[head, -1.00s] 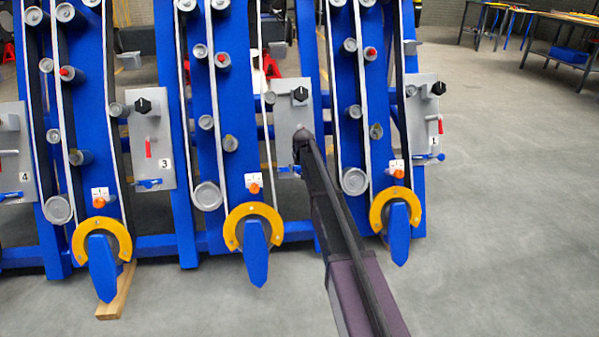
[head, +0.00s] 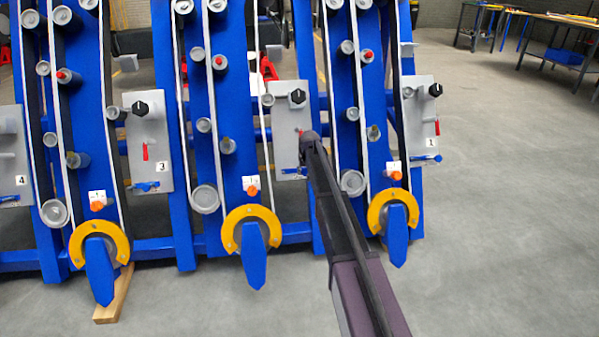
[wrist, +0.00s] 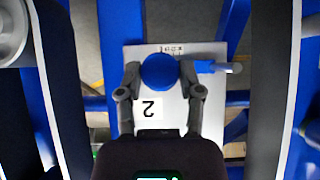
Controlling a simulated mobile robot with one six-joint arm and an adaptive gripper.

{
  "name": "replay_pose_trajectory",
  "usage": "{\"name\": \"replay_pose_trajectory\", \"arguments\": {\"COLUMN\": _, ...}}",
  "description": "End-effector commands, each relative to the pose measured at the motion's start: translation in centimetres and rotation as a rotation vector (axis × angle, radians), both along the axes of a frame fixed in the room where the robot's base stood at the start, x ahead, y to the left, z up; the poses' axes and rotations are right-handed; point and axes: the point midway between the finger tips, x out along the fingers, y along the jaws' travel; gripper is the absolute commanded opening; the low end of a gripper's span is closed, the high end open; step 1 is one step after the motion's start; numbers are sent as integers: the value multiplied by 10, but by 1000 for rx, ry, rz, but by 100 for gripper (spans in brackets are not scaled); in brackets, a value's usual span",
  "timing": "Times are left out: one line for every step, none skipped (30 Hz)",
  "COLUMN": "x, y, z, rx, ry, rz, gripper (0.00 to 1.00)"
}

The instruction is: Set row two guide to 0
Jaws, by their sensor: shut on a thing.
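The row two panel (head: 286,150) is a grey plate, marked 2 upside down in the wrist view (wrist: 150,107). A round blue knob (wrist: 160,71) sits between my fingertips in the wrist view, with a blue bar (wrist: 204,67) and grey rod end beside it. My gripper (wrist: 160,74) is shut on this knob, a fingertip at each side. A small scale (wrist: 172,48) lies beside the knob; its reading is too small to tell. In the head view my gripper (head: 309,140) covers part of the panel; the blue row two guide (head: 290,173) shows to its lower left.
The panel also bears a black knob (head: 297,97) and a red lever (head: 301,133). Blue row frames with rollers and belts stand on both sides. Yellow-ringed blue pointers (head: 252,240) stick out below. Open floor (head: 500,220) lies to the right.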

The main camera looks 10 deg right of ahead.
Motion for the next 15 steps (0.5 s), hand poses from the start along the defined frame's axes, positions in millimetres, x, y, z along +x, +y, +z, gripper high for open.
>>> {"name": "replay_pose_trajectory", "arguments": {"x": 0, "y": -5, "z": 0, "rx": -6, "ry": 0, "rz": -3, "gripper": 0}}
{"name": "replay_pose_trajectory", "arguments": {"x": 0, "y": -6, "z": 0, "rx": -6, "ry": 0, "rz": -3, "gripper": 0}}
{"name": "replay_pose_trajectory", "arguments": {"x": 0, "y": -6, "z": 0, "rx": -8, "ry": 0, "rz": -2, "gripper": 0}}
{"name": "replay_pose_trajectory", "arguments": {"x": 0, "y": -6, "z": 0, "rx": -9, "ry": 0, "rz": -3, "gripper": 0}}
{"name": "replay_pose_trajectory", "arguments": {"x": 0, "y": -6, "z": 0, "rx": -9, "ry": 0, "rz": -3, "gripper": 0}}
{"name": "replay_pose_trajectory", "arguments": {"x": 0, "y": -7, "z": 0, "rx": -10, "ry": 0, "rz": -3, "gripper": 0}}
{"name": "replay_pose_trajectory", "arguments": {"x": 0, "y": -7, "z": 0, "rx": -11, "ry": 0, "rz": -3, "gripper": 0}}
{"name": "replay_pose_trajectory", "arguments": {"x": 0, "y": -7, "z": 0, "rx": -11, "ry": 0, "rz": -3, "gripper": 0}}
{"name": "replay_pose_trajectory", "arguments": {"x": 0, "y": -8, "z": 0, "rx": -11, "ry": 0, "rz": -5, "gripper": 60}}
{"name": "replay_pose_trajectory", "arguments": {"x": 0, "y": -8, "z": 0, "rx": -11, "ry": 0, "rz": -5, "gripper": 68}}
{"name": "replay_pose_trajectory", "arguments": {"x": 0, "y": -8, "z": 0, "rx": -10, "ry": 0, "rz": -4, "gripper": 77}}
{"name": "replay_pose_trajectory", "arguments": {"x": 0, "y": -7, "z": 0, "rx": -10, "ry": 0, "rz": -4, "gripper": 80}}
{"name": "replay_pose_trajectory", "arguments": {"x": 0, "y": -7, "z": 0, "rx": -9, "ry": 0, "rz": -4, "gripper": 80}}
{"name": "replay_pose_trajectory", "arguments": {"x": 0, "y": -6, "z": 0, "rx": -9, "ry": 0, "rz": -4, "gripper": 80}}
{"name": "replay_pose_trajectory", "arguments": {"x": 0, "y": -6, "z": 0, "rx": -8, "ry": 0, "rz": -3, "gripper": 80}}
